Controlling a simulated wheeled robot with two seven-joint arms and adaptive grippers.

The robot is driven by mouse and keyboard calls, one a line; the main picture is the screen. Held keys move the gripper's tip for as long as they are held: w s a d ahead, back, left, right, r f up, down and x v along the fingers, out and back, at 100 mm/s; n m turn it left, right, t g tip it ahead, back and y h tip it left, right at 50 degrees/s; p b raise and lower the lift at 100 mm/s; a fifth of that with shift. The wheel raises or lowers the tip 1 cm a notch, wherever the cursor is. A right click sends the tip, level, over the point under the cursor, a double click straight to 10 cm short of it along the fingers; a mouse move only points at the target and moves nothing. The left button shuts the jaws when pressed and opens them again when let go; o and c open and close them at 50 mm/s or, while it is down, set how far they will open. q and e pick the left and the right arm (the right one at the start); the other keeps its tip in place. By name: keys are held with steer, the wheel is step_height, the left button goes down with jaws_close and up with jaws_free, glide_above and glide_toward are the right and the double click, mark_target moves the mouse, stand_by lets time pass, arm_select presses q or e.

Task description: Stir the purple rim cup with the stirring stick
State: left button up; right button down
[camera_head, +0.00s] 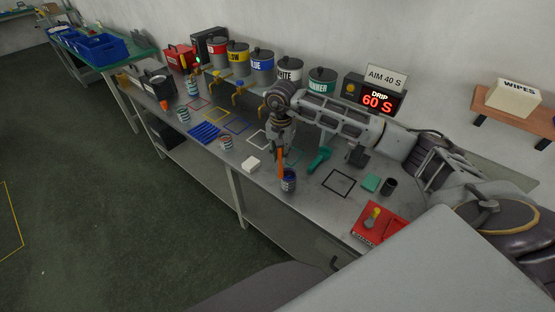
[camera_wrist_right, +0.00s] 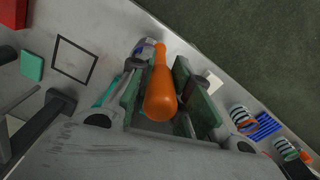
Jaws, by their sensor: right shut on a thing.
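My right gripper (camera_head: 280,150) reaches over the bench from the right and points down. It is shut on the orange stirring stick (camera_head: 280,165), which also shows between the green finger pads in the right wrist view (camera_wrist_right: 160,100). The stick's lower end is at the mouth of a dark blue cup (camera_head: 289,183) near the bench's front edge; the tip is hidden. The cup is partly covered by the stick in the right wrist view (camera_wrist_right: 143,46). Its rim looks bluish purple, but is small. My left gripper is out of view.
Striped cups (camera_head: 226,143) (camera_head: 183,115) stand to the left, with blue sticks (camera_head: 204,132) between. A white block (camera_head: 251,164) lies left of the dark cup. A black square outline (camera_head: 339,183) is clear. Paint cans (camera_head: 289,71) line the wall. A timer (camera_head: 376,101) reads 60 S.

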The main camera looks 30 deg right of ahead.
steer(key=m, duration=0.1)
steer(key=r+m, duration=0.1)
steer(key=d+m, duration=0.1)
steer(key=shift+w+d+r, duration=0.1)
steer(key=shift+w+r, duration=0.15)
steer(key=shift+r, duration=0.05)
steer(key=shift+w+d+r+m, duration=0.1)
steer(key=shift+d+r+m, duration=0.4)
steer(key=shift+m, duration=1.4)
steer(key=shift+s+d+r+m, duration=0.1)
steer(key=shift+d+r+m, duration=0.45)
steer(key=shift+m, duration=1.35)
steer(key=shift+w+d+r+m, duration=0.1)
steer(key=shift+d+r+m, duration=0.4)
steer(key=shift+m, duration=1.4)
steer(key=shift+f, duration=0.2)
